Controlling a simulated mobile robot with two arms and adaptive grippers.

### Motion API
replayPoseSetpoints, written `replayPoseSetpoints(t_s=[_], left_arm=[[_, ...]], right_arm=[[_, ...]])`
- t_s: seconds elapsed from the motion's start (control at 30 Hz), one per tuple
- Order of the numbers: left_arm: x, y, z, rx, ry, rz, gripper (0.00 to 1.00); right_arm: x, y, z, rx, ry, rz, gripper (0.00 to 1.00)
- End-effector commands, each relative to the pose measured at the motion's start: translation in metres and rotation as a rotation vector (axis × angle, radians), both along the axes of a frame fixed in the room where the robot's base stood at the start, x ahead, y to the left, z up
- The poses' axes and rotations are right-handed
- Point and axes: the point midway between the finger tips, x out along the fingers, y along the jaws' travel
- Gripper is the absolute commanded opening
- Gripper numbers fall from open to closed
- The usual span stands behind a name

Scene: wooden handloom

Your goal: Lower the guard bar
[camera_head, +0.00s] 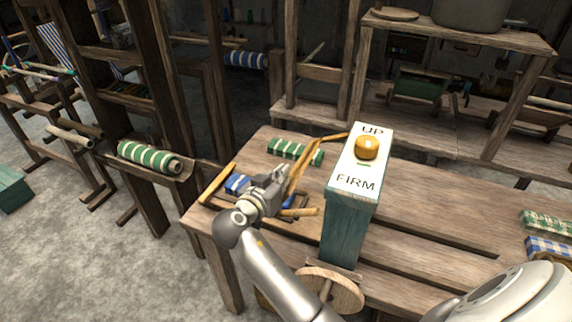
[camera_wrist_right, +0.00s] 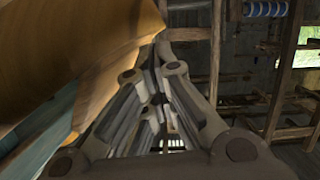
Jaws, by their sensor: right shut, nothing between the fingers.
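A raised yellow-orange wooden bar (camera_head: 297,171), which looks like the guard bar, slants up beside a teal post on the wooden bench. In the right wrist view a large yellow-orange wooden surface (camera_wrist_right: 85,45) fills the left, very close to the fingers. My right gripper (camera_head: 280,177) is shut and empty, just left of the bar; I cannot tell whether they touch. Its closed fingers also show in the right wrist view (camera_wrist_right: 155,95). The teal post (camera_head: 348,228) bears a white panel (camera_head: 357,182) reading "UP" and "FIRM", with a yellow knob (camera_head: 367,147). My left gripper is out of view.
The slatted wooden bench (camera_head: 440,215) carries a green checked cloth (camera_head: 296,150), a blue one (camera_head: 237,184) and more cloth at right. A wooden wheel (camera_head: 330,289) is at the front. Loom frames and shelves stand behind. Grey floor is free at left.

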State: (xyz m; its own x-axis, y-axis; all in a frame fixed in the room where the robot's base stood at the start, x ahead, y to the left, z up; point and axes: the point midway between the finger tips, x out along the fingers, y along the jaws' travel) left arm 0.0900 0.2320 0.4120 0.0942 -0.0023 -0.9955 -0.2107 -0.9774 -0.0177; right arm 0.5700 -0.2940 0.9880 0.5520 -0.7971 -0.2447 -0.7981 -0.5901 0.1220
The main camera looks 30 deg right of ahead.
Motion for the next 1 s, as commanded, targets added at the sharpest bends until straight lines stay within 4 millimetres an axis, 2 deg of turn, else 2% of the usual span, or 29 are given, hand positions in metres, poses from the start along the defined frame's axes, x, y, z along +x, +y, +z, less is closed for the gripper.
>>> replayPoseSetpoints(t_s=[0.47,0.57,0.8,1.0], left_arm=[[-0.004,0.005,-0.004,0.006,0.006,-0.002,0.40],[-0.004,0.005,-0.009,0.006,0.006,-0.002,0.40],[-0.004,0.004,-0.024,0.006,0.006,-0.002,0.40],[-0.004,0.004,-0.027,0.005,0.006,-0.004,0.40]], right_arm=[[-0.004,0.005,-0.006,-0.002,0.003,-0.001,0.00],[-0.005,0.004,-0.015,-0.029,0.042,-0.003,0.00],[-0.016,-0.003,-0.050,-0.198,0.275,-0.002,0.00],[-0.023,-0.009,-0.062,-0.287,0.392,0.000,0.00]])
